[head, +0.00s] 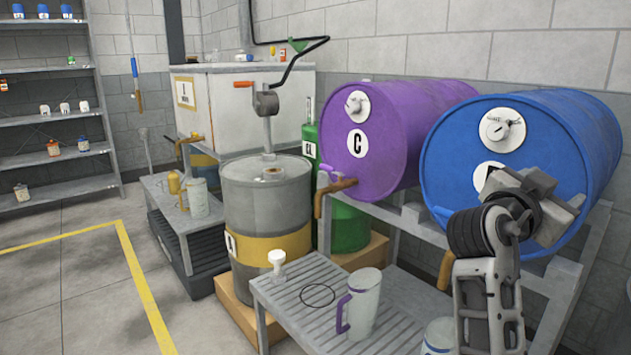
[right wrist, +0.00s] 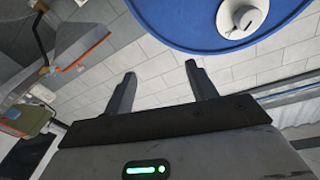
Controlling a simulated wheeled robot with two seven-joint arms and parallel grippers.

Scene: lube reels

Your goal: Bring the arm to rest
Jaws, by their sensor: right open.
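My right arm rises from the bottom right of the head view. Its gripper (head: 532,190) is in front of the blue drum (head: 555,125) and covers part of the drum's label. In the right wrist view the gripper (right wrist: 160,85) has its two fingers apart with nothing between them. The blue drum (right wrist: 205,20) shows at the top of that view, beyond the fingers. I cannot tell from the head view how far the gripper is from the drum. My left gripper is not in view.
A purple drum (head: 400,125) lies beside the blue one on a rack. Below, a slatted bench (head: 290,305) holds a purple-handled jug (head: 364,300). A grey drum (head: 268,205) with a hand pump stands left of it. The floor (head: 70,285) at left is clear.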

